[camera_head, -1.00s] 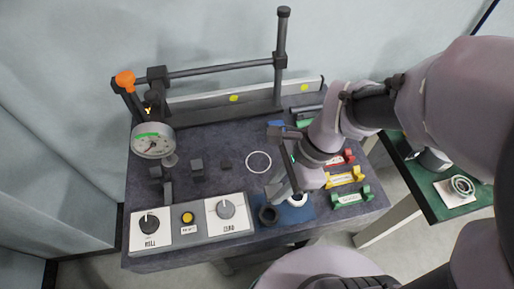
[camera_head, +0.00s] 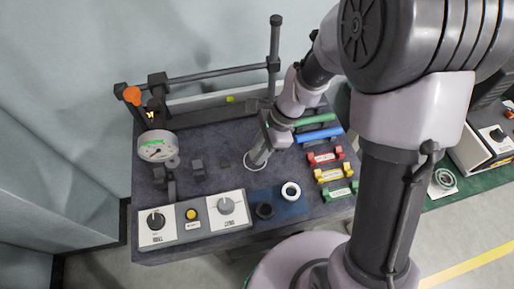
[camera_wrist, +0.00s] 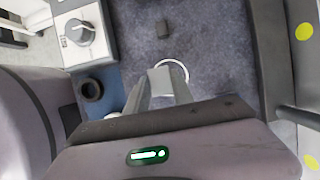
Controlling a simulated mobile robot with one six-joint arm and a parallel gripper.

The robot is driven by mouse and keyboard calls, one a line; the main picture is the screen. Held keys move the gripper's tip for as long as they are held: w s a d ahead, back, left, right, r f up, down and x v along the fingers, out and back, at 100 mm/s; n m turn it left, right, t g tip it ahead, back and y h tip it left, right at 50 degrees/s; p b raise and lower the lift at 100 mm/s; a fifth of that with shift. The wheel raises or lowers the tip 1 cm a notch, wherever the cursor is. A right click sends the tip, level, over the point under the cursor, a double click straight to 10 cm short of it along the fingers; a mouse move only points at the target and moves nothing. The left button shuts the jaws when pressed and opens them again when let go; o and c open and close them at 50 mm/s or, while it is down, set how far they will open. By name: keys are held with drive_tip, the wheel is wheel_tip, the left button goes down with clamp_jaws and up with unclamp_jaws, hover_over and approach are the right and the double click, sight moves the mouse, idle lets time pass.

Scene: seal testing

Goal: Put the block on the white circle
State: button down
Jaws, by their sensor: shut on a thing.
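My gripper (camera_head: 258,158) is over the white circle (camera_head: 247,166), a thin ring outline on the dark worktop. In the wrist view the fingers (camera_wrist: 162,92) are shut on a light grey block (camera_wrist: 163,79), of which only a part shows between them. The block and the fingers cover part of the circle, whose far arc (camera_wrist: 181,65) shows beside the block. I cannot tell whether the block touches the worktop. In the head view the gripper hides the block.
A small dark block (camera_wrist: 163,29) stands on the worktop beyond the circle.

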drive_tip(key=f+b, duration=0.1)
drive_tip(key=f, duration=0.1)
drive_tip(key=w+f+b, duration=0.1)
drive_tip(key=f, duration=0.1)
drive_tip(key=shift+w+a, duration=0.2)
drive_tip(key=shift+r, duration=0.2)
drive_tip(key=shift+f, duration=0.15)
drive_tip(key=c, duration=1.1)
unclamp_jaws()
drive_tip(key=p+v, duration=0.5)
drive_tip(key=v, duration=0.7)
drive_tip(key=s+d+r+n+t+h, duration=0.1)
drive_tip(key=s+d+r+n+t, duration=0.1)
drive_tip(key=s+r+n, duration=0.3)
drive_tip(key=s+d+r+n+t+h, duration=0.1)
drive_tip(key=s+d+r+n+t, duration=0.2)
drive_tip(key=s+r, duration=0.7)
drive_tip(key=r+n+t, duration=0.1)
drive_tip(key=n, duration=0.1)
drive_tip(key=shift+s+d+r+n+t, duration=0.15)
drive_tip(key=shift+d+r+n+t, duration=0.1)
drive_tip(key=shift+r+n+t, duration=0.15)
